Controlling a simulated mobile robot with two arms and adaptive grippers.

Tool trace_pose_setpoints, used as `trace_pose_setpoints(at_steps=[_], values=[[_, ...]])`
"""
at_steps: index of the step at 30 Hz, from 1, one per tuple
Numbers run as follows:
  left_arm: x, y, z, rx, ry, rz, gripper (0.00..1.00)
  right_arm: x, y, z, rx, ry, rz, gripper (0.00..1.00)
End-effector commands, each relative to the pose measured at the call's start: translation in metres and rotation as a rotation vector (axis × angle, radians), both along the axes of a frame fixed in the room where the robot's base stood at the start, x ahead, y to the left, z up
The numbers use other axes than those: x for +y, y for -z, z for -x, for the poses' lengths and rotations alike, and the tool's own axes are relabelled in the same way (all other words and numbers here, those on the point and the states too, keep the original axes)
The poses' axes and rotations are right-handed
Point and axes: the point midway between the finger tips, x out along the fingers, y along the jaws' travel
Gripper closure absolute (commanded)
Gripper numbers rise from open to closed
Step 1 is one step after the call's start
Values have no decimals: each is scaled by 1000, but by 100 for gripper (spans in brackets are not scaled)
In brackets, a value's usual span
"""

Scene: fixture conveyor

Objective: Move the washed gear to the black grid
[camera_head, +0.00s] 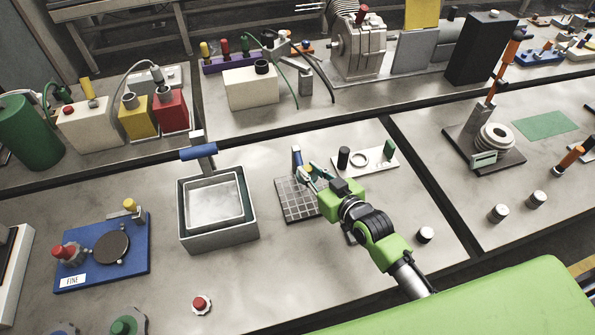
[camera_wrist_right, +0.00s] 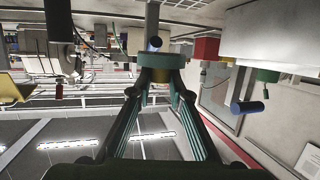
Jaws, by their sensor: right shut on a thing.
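The black grid (camera_head: 290,207) is a dark square tray with pale lines, flat on the middle bench. My right gripper (camera_head: 311,173) is over its far right part, with the green wrist covering its right edge. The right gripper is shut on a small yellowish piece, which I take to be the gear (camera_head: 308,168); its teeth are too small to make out. In the right wrist view the teal fingertips (camera_wrist_right: 161,65) meet around it and mostly hide it. I cannot tell whether it touches the grid. My left gripper is not in view.
A blue-topped post (camera_head: 297,157) stands close behind the grid. A grey basin (camera_head: 217,236) with a blue-handled lever (camera_head: 199,152) is to the left. A white plate (camera_head: 378,165) with black and green cylinders is at the back right. Bench in front of the grid is clear.

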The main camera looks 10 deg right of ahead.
Motion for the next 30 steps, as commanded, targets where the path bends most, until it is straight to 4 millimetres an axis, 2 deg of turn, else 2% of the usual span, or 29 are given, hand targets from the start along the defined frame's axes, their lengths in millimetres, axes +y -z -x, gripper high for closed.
trace_pose_setpoints(at_steps=[15,30], values=[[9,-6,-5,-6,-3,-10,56,-1,-1,0,0,3,2,100],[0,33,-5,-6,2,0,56,-1,52,0,-1,3,1,100]])
